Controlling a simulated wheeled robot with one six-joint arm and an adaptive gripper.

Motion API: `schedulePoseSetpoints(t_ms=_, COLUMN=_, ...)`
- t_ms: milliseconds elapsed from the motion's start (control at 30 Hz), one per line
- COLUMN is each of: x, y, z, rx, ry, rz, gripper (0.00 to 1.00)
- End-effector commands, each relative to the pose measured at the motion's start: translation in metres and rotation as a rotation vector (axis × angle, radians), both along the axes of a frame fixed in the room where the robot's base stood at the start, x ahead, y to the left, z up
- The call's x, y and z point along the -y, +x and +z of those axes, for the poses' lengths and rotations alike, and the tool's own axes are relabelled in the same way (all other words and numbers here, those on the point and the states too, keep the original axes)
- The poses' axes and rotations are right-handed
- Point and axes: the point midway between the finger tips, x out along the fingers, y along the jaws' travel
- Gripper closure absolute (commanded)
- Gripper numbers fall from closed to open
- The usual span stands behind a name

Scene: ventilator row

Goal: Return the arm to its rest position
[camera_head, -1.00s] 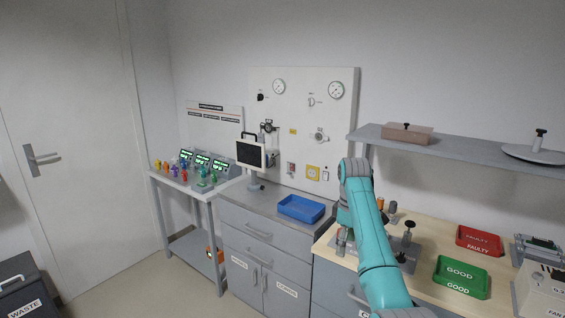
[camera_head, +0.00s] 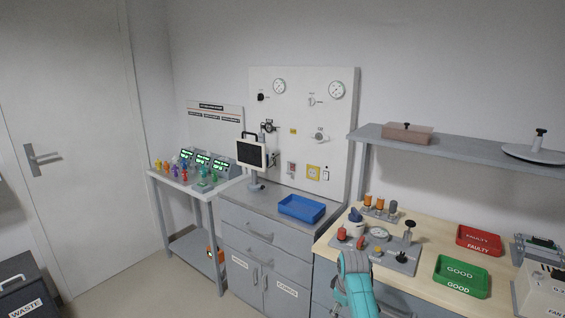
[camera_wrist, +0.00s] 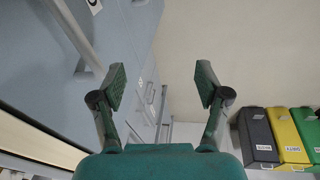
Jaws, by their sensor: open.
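My arm (camera_head: 354,284) shows at the bottom of the head view, folded low in front of the wooden bench (camera_head: 425,228). My gripper (camera_wrist: 161,86) shows in the wrist view with its two fingers spread apart and nothing between them. It points down past blue-grey cabinet fronts toward the pale floor. In the head view my gripper is not visible.
A grey fixture plate (camera_head: 402,262) with red knobs stands close behind my arm. A green GOOD tray (camera_head: 461,277), a red FAULTY tray (camera_head: 479,241) and a blue tray (camera_head: 301,208) lie on the worktops. Black (camera_wrist: 257,135), yellow (camera_wrist: 287,130) and green (camera_wrist: 309,125) bins stand at right in the wrist view.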

Motion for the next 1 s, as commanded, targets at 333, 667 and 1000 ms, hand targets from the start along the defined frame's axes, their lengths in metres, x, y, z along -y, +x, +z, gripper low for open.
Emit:
schedulePoseSetpoints(t_ms=333, x=0.000, y=-0.079, z=-0.118, rx=0.158, ry=0.036, rz=-0.116, gripper=0.25)
schedulePoseSetpoints(t_ms=667, x=-0.001, y=-0.175, z=-0.184, rx=0.309, ry=0.089, rz=-0.222, gripper=0.25)
schedulePoseSetpoints(t_ms=1000, x=-0.001, y=-0.287, z=-0.206, rx=0.462, ry=0.161, rz=-0.323, gripper=0.25)
